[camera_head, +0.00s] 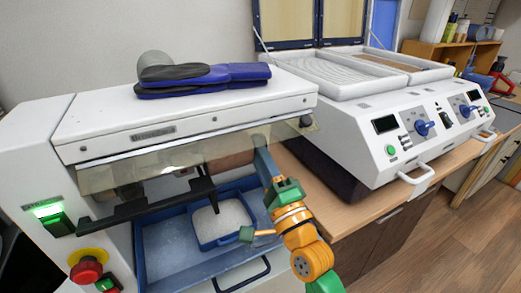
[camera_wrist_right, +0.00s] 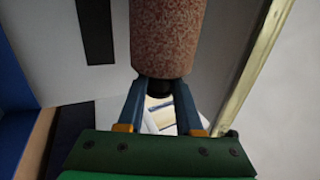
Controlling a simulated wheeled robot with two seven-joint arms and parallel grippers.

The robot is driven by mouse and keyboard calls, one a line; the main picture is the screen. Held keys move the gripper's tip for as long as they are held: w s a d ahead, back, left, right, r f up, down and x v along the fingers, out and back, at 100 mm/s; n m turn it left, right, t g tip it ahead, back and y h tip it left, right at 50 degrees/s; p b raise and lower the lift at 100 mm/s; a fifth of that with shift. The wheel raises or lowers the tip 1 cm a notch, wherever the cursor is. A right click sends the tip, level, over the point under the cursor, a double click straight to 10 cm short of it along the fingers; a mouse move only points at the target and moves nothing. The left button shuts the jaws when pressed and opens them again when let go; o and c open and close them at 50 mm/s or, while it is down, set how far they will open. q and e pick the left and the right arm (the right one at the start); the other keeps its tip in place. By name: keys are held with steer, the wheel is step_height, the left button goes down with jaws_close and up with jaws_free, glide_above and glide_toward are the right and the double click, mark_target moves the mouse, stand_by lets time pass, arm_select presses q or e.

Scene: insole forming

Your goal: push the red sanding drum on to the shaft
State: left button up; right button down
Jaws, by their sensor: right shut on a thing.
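The red sanding drum (camera_wrist_right: 168,35) is a speckled reddish cylinder at the top of the right wrist view. In the head view the drum (camera_head: 229,163) lies under the white machine's hood, partly behind the clear shield. My right gripper (camera_wrist_right: 157,88) is shut at the drum's near end, its fingertips on either side of a dark round end piece. In the head view the right gripper (camera_head: 262,160) reaches in from the right. The shaft cannot be made out, so how far the drum sits on it is hidden. My left gripper is not in view.
The clear shield (camera_head: 105,178) and a black bracket (camera_head: 130,208) are close left of the drum. Below is a blue tray (camera_head: 165,270) with a smaller bin of white granules (camera_head: 196,235). Blue insoles (camera_head: 200,88) lie on top. A white heating unit (camera_head: 350,150) stands right.

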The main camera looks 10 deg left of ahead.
mark_target(251, 158)
steer(key=shift+s+a+p, duration=0.65)
steer(key=shift+s+a, duration=0.2)
steer(key=shift+a, duration=0.2)
stand_by(1.8)
steer(key=shift+c, duration=1.2)
jaws_free()
steer(key=shift+s+d+r+p, duration=0.1)
steer(key=shift+s+d+p, duration=0.35)
steer(key=shift+p, duration=0.15)
steer(key=shift+s+d+p, duration=0.35)
steer(key=shift+s+d, duration=0.15)
steer(key=s+d+p, duration=0.2)
steer(key=s+d, duration=0.1)
steer(key=s, duration=0.2)
steer(key=shift+s+d, duration=0.15)
steer(key=shift+d, duration=0.25)
